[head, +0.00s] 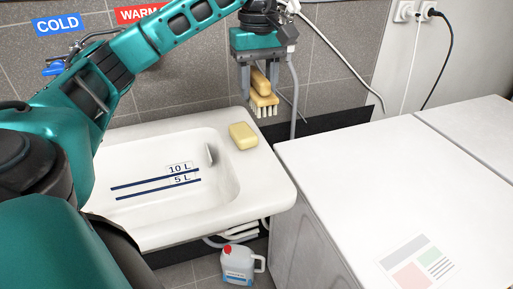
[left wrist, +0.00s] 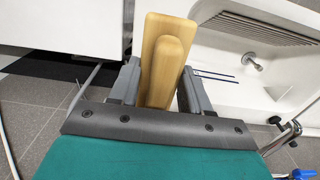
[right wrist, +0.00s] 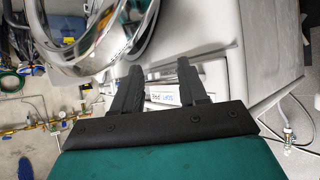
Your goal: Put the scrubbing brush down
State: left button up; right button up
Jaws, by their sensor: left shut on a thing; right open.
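The scrubbing brush (head: 262,98) has a wooden body and pale bristles pointing down. My left gripper (head: 259,90) is shut on its handle and holds it in the air, above and behind the sink's right rim. In the left wrist view the brush (left wrist: 163,60) sits between the two fingers of the left gripper (left wrist: 158,85). My right gripper (right wrist: 157,75) is open with nothing between its fingers; it does not show in the head view.
The white sink (head: 270,180) has a yellow sponge or soap block (head: 243,136) on its right rim. A white worktop (head: 370,180) on the right is mostly clear, with a printed sheet (head: 418,262). A jug (head: 238,265) stands on the floor. A shiny round metal object (right wrist: 95,45) is near my right gripper.

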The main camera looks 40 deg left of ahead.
pick_arm(q)
notch_tip(320, 180, down, 13)
jog(key=b, duration=0.4)
jog(key=shift+s, duration=0.1)
jog(key=shift+f, duration=2.6)
jog(key=shift+f+b, duration=0.15)
jog(key=shift+b, duration=0.15)
jog(key=o, duration=1)
